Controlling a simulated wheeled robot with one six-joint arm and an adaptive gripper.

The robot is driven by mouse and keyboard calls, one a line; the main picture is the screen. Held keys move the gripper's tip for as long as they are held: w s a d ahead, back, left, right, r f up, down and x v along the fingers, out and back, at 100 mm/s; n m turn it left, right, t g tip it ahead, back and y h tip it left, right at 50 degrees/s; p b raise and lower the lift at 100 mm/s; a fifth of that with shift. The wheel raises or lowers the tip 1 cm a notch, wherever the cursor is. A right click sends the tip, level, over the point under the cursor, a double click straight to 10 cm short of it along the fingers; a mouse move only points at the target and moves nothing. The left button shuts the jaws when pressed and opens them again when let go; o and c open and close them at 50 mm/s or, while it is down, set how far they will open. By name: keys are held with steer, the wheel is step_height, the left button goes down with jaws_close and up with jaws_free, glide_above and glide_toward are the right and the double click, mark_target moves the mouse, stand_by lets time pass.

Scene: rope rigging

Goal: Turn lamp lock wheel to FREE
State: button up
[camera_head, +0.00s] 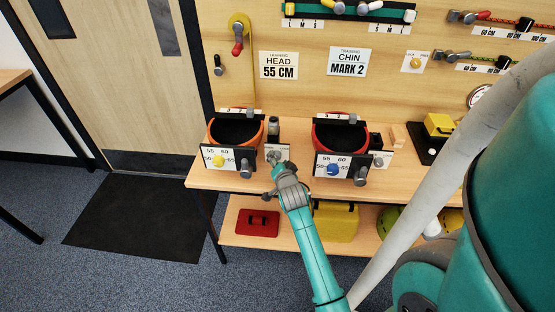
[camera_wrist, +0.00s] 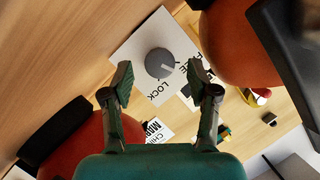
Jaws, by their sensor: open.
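The lamp lock wheel (camera_wrist: 159,62) is a round grey knob with a pale pointer line, on a white plate (camera_wrist: 130,50). The word LOCK is printed below it in the wrist view. Other lettering at its right is partly hidden by a finger. The pointer line runs toward the right side; its exact setting is hard to tell. My gripper (camera_wrist: 160,76) is open, one finger on each side of the wheel in that view, with no clear contact. In the head view my gripper (camera_head: 279,166) is at the small white plate right of the orange helmet (camera_head: 212,133), hiding part of it.
A red helmet (camera_head: 318,133) stands to the right on the same bench, with its own dial plate (camera_head: 346,160) and a grey knob. A yellow case (camera_head: 335,222) and a red case (camera_head: 257,223) lie on the lower shelf. Rope hardware hangs on the wooden board behind.

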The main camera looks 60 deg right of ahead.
steer(key=shift+x, duration=0.75)
jaws_close()
steer(key=shift+w+n+g, duration=0.15)
steer(key=shift+n+g, duration=0.45)
steer(key=shift+n, duration=0.3)
steer(key=shift+n+g, duration=0.5)
steer(key=shift+n, duration=0.2)
jaws_free()
steer(key=shift+a+r, duration=0.1)
steer(key=shift+a, duration=0.05)
